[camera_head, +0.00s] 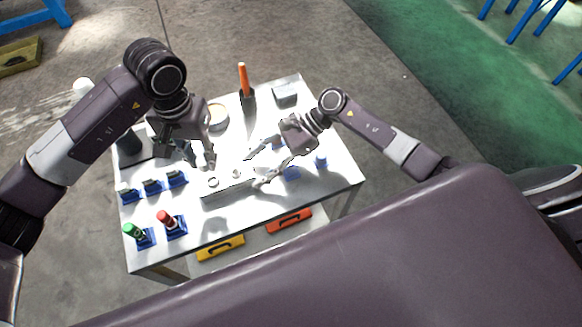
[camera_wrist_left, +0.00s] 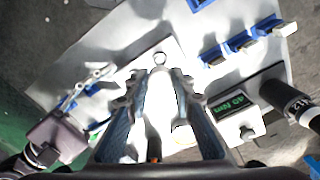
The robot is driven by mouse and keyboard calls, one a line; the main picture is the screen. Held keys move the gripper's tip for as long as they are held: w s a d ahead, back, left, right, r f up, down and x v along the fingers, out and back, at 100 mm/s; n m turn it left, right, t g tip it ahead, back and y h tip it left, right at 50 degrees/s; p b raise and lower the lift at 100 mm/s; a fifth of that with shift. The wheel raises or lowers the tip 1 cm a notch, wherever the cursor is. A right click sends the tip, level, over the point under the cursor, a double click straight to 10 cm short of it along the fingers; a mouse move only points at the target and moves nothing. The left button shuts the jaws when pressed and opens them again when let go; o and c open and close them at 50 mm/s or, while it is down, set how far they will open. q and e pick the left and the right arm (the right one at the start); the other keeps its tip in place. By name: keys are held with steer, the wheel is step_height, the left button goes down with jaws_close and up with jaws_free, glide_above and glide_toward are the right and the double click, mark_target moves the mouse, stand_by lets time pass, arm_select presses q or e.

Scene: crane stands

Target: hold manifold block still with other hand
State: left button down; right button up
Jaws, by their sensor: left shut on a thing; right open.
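The manifold block (camera_head: 228,189) is a long pale block lying near the middle of the white table, with round ports on top. It also shows in the left wrist view (camera_wrist_left: 141,63), beyond my fingertips. My left gripper (camera_head: 205,158) is above the block's left part, shut on a pale, overexposed piece (camera_wrist_left: 159,100); the glare hides its shape. My right gripper (camera_head: 264,166) is open at the block's right end, its fingers spread to either side. I cannot tell whether they touch the block. It also shows in the left wrist view (camera_wrist_left: 86,90).
Blue holders (camera_head: 152,187) stand along the table's left side. Green (camera_head: 133,231) and red (camera_head: 165,217) capped pieces stand front left. An orange-handled tool (camera_head: 243,79) and grey box (camera_head: 285,94) are at the back. A "40 Nm" device (camera_wrist_left: 235,106) lies beside my left gripper.

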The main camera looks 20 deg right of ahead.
steer(key=shift+x, duration=0.85)
steer(key=c, duration=1.2)
steer(key=shift+r, duration=0.1)
steer(key=shift+c, duration=0.2)
